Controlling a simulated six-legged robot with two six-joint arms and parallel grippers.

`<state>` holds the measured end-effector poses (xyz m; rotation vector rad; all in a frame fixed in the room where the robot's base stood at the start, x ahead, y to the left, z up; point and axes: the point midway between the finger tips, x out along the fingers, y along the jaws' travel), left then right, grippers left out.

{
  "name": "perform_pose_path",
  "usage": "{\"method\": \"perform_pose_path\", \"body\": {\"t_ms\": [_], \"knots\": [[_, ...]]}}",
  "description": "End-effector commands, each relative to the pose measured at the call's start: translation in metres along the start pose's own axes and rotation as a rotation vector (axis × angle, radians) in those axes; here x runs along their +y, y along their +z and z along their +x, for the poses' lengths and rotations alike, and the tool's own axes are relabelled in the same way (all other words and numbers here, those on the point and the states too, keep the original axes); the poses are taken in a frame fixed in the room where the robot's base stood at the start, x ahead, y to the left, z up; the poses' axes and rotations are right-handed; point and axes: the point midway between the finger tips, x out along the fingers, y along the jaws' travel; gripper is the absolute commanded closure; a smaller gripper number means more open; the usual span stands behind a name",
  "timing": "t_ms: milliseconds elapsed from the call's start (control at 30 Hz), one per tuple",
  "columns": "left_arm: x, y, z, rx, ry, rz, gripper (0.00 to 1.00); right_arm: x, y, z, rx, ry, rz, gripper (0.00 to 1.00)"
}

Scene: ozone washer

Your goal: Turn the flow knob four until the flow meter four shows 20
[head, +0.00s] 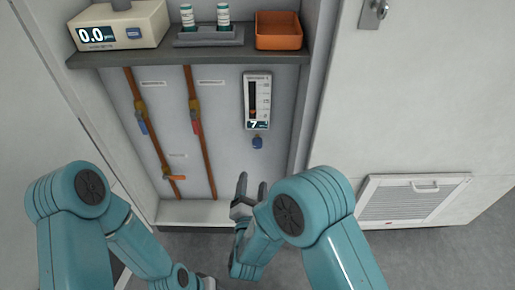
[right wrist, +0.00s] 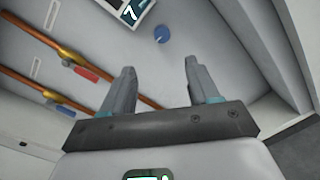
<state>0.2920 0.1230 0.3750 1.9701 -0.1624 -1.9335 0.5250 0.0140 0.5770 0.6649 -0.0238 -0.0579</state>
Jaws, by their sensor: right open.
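The flow meter (head: 257,101) hangs on the back wall of the cabinet, and its display reads 7. Its lower end with the 7 also shows in the right wrist view (right wrist: 130,12). The blue flow knob (head: 257,143) is just below the meter; in the right wrist view the knob (right wrist: 161,34) lies beyond the fingertips. My right gripper (head: 252,184) is open and empty, below the knob and apart from it. Its two fingers (right wrist: 160,75) point toward the wall. My left arm is at the lower left; its gripper fingers cannot be made out.
Two copper pipes with a blue-handled valve (head: 141,122) and a red-handled valve (head: 196,122) run left of the meter. The shelf (head: 150,58) above holds a scale (head: 118,24) reading 0.0, a bottle rack (head: 208,38) and an orange tray (head: 278,31). A vent (head: 412,199) is at right.

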Motion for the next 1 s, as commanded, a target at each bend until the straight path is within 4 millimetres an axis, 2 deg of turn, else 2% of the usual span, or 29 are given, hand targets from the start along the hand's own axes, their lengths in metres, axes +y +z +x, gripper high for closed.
{"method": "perform_pose_path", "body": {"t_ms": [167,600,800,1000], "knots": [[-0.003,-0.002,0.007,0.004,0.0,-0.003,0.57,-0.004,0.002,0.029,-0.005,-0.001,0.002,0.4],[-0.016,-0.009,0.029,0.021,-0.002,-0.02,0.57,-0.006,0.001,0.129,-0.003,-0.001,0.003,0.4],[-0.019,-0.01,0.034,0.025,-0.003,-0.025,0.57,-0.003,0.001,0.153,-0.001,-0.001,0.002,0.4],[-0.019,-0.011,0.034,0.026,-0.003,-0.026,0.57,-0.002,0.001,0.16,0.001,-0.001,0.002,0.4]]}}
